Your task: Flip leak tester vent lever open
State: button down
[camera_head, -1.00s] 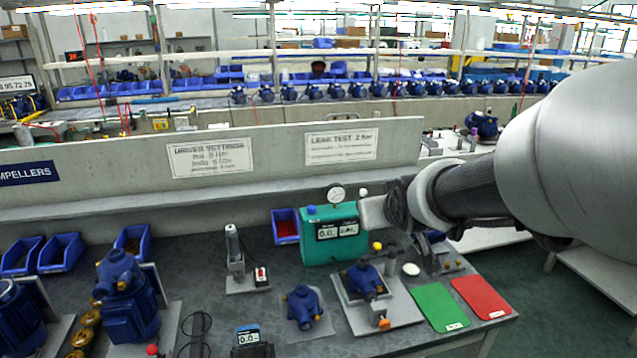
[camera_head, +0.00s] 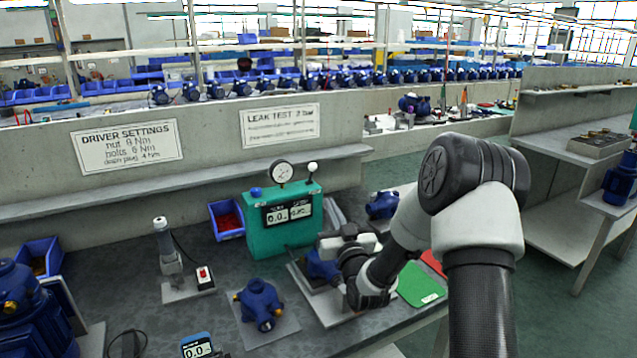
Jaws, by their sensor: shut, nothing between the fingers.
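The leak tester (camera_head: 262,238) is a green box on the bench with a round gauge (camera_head: 282,172) and a dark display on its front. A short lever with a white ball knob (camera_head: 312,167) stands roughly upright at its top right. A blue button (camera_head: 256,192) is on its top left. My gripper (camera_head: 330,243) is low, in front of and just right of the tester's lower right corner, well below the white knob. It looks shut and holds nothing visible. Its fingertips are small and partly hidden, so contact with the tester or the pump beneath cannot be told.
A blue pump on a fixture plate (camera_head: 318,268) is partly hidden by my gripper. Another blue pump (camera_head: 258,304) lies on a pad to the left. A red-filled blue bin (camera_head: 227,220) is left of the tester. Green (camera_head: 420,284) and red mats lie at right.

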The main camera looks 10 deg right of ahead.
aim_at(314, 169)
jog(key=shift+r, duration=0.1)
jog(key=b+x, duration=0.1)
jog(key=x, duration=1.3)
jog(key=shift+r, duration=0.1)
jog(key=shift+r, duration=0.1)
